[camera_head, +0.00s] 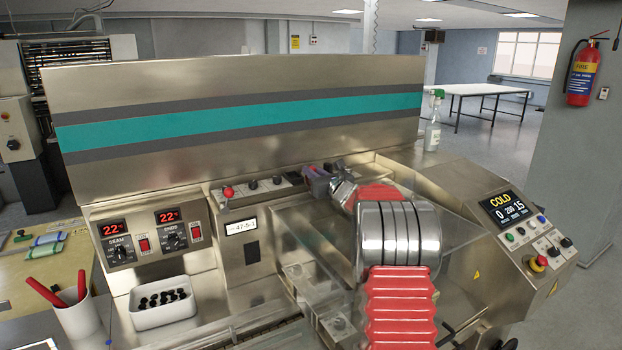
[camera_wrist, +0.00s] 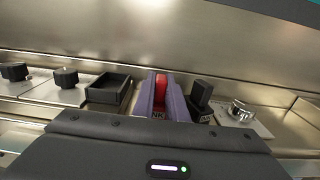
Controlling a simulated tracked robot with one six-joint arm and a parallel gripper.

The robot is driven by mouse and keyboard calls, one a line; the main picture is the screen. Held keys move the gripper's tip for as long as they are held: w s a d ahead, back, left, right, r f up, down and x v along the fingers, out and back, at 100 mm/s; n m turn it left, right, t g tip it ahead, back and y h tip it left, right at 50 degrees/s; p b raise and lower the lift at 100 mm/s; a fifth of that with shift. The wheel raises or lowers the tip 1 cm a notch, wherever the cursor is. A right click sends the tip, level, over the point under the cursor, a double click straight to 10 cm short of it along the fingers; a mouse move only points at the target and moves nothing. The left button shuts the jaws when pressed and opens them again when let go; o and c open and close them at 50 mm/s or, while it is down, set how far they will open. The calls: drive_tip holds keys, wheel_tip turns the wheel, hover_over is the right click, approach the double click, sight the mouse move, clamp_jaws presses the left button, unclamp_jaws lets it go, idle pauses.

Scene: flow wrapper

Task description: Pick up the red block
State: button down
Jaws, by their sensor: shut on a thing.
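The red block (camera_wrist: 161,86) shows in the wrist view as a narrow red strip between the two purple fingers. My gripper (camera_wrist: 162,97) is shut on it, with a finger against each side. In the head view my gripper (camera_head: 317,180) is over the control ledge in front of the tall steel panel. I cannot tell whether the block still touches the ledge.
A black open tray (camera_wrist: 108,90) is left of the fingers, with black knobs (camera_wrist: 67,77) further left. A black upright piece (camera_wrist: 203,94) stands close on the right, then a silver knob (camera_wrist: 240,110). A red-topped lever (camera_head: 228,191) and a spray bottle (camera_head: 433,125) are on the machine.

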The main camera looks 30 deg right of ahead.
drive_tip(key=shift+r, duration=0.1)
wheel_tip(320, 180, up, 10)
drive_tip(key=shift+f, duration=0.1)
idle(0.4)
drive_tip(key=shift+s, duration=0.1)
idle(0.8)
